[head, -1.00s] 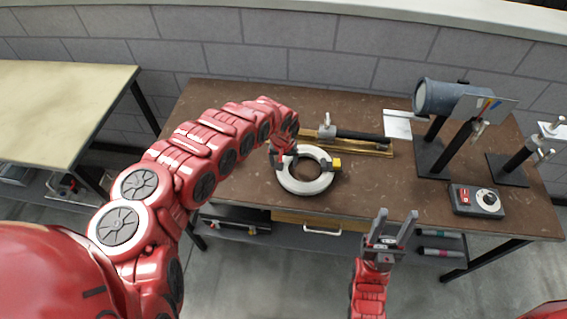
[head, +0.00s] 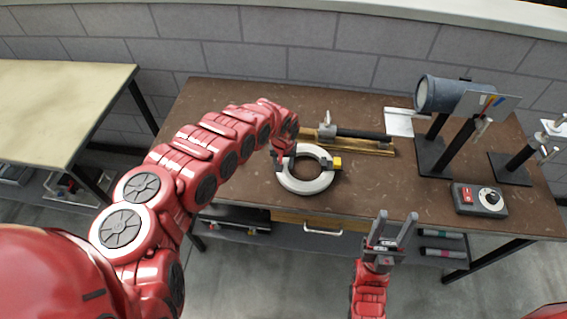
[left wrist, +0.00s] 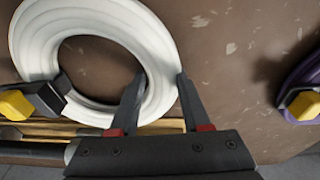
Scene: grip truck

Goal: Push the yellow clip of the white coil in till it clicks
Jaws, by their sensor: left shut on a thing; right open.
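The white coil (head: 303,187) is a thick ring near the front middle of the brown table. Its yellow clip (head: 337,163) sits in a dark block on the right side of the ring; the left wrist view shows this clip (left wrist: 16,104) at the left edge. My left gripper (head: 283,156) is shut on the opposite side of the ring. In the left wrist view its fingers (left wrist: 157,88) straddle the ring wall, one inside the hole and one outside. I cannot tell whether the coil touches the table. My right gripper (head: 392,228) is open and empty in front of the table edge.
A brass rail with a black rod (head: 360,135) lies just behind the coil. A purple ring with a yellow clip (left wrist: 303,105) shows in the left wrist view. A lamp (head: 440,95), stands and a switch box (head: 479,200) occupy the right. Table between coil and box is clear.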

